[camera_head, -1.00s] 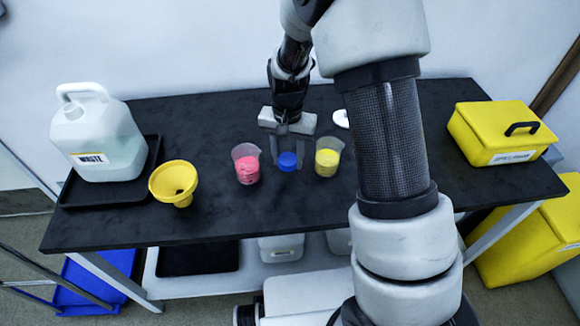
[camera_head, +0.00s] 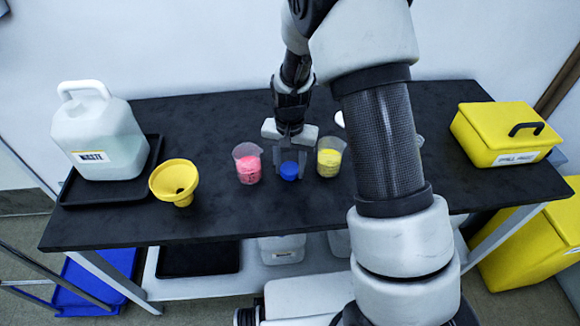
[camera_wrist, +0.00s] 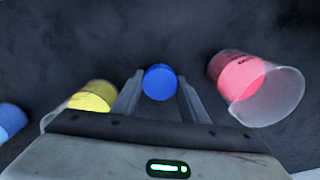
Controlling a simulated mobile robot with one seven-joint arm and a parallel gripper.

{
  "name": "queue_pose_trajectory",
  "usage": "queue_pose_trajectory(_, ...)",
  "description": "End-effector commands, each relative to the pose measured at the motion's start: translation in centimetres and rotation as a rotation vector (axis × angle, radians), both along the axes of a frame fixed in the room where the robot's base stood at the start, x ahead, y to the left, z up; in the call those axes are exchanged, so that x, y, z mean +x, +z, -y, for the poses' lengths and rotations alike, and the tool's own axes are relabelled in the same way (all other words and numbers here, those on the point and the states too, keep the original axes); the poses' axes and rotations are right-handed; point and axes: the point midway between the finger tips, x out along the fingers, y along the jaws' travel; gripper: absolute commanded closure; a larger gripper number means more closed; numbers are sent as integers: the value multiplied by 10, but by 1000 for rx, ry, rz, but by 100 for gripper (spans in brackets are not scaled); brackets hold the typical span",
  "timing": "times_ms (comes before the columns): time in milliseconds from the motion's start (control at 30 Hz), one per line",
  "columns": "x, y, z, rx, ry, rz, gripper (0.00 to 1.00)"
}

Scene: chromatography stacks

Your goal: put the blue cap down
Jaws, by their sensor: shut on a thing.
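The blue cap (camera_head: 289,171) is held between the fingertips of my gripper (camera_head: 289,168), over the dark bench top. In the wrist view the round blue cap (camera_wrist: 160,82) sits between the two grey fingers, its flat face visible. It stands between the beaker of pink contents (camera_head: 247,163) and the beaker of yellow contents (camera_head: 329,157), apart from both. I cannot tell whether its underside touches the bench.
On the bench (camera_head: 240,215), a yellow funnel (camera_head: 174,182) and a white waste jug (camera_head: 98,138) on a black tray (camera_head: 78,194) stand left. A yellow box (camera_head: 503,135) stands right. A blue item (camera_wrist: 11,120) shows at the wrist view's left edge. Bench front is clear.

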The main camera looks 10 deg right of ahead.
Motion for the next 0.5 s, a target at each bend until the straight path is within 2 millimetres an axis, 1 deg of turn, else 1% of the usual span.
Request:
queue_pose_trajectory(33,-3,-10,0,-1,0,-8,59)
queue_pose_trajectory(133,-4,-11,1,-2,1,-8,42)
queue_pose_trajectory(500,-5,-12,5,-7,-1,-11,42)
